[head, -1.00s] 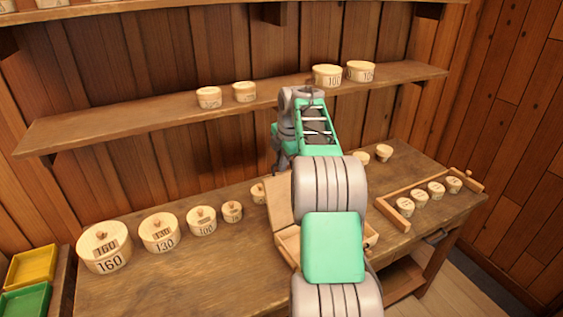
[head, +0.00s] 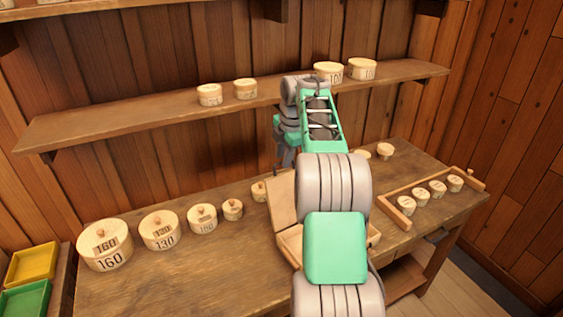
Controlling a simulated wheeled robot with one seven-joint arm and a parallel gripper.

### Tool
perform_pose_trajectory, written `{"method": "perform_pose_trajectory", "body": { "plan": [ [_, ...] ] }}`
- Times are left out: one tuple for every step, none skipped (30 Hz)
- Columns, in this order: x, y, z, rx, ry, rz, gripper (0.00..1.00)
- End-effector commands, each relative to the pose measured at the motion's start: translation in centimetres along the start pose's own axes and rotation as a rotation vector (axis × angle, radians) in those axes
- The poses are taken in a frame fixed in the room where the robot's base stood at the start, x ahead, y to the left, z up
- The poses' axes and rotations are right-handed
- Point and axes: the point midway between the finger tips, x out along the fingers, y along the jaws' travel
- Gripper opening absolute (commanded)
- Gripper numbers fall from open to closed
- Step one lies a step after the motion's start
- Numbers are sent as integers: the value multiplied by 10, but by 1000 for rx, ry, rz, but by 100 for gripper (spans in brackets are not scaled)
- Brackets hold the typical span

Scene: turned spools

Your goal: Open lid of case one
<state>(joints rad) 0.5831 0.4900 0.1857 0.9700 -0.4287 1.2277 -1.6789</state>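A wooden case (head: 291,246) stands on the workbench, largely hidden behind my arm. Its lid (head: 283,198) appears raised, standing up along the case's back left side. No label shows on the case, so I cannot tell its number. My gripper (head: 279,163) hangs beyond my arm, just above and behind the raised lid in the picture. It is small, dark and partly covered by my wrist. I cannot tell whether its fingers are open or touch the lid.
Round lidded boxes, including one marked 160 (head: 105,246), line the left of the workbench (head: 190,280). A wooden rack (head: 400,216) with small spools stands at the right. A shelf (head: 150,120) with round boxes runs behind my arm. Yellow (head: 32,264) and green trays sit far left.

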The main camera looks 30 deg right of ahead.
Motion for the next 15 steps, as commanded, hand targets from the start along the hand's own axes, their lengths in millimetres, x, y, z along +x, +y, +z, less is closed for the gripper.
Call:
{"method": "perform_pose_trajectory", "body": {
  "plan": [
    [-14,2,1,-1,-3,6,30],
    [-21,2,1,-3,-4,8,30],
    [-30,2,1,-2,-5,7,30],
    [-36,3,1,-2,-4,8,30],
    [-41,3,0,-3,-4,9,30],
    [-46,3,0,-3,-4,9,30],
    [-48,3,0,-3,-4,9,30],
    [-50,2,-1,-3,-4,8,30],
    [-52,2,-1,-4,-4,8,30],
    [-52,2,-1,-4,-4,9,30],
    [-52,2,-1,-4,-4,9,30],
    [-52,2,-1,-4,-4,10,30],
    [-52,3,-1,-4,-4,10,30],
    [-52,3,-1,-4,-5,10,30],
    [-52,3,-1,-4,-5,11,30]
  ]
}}
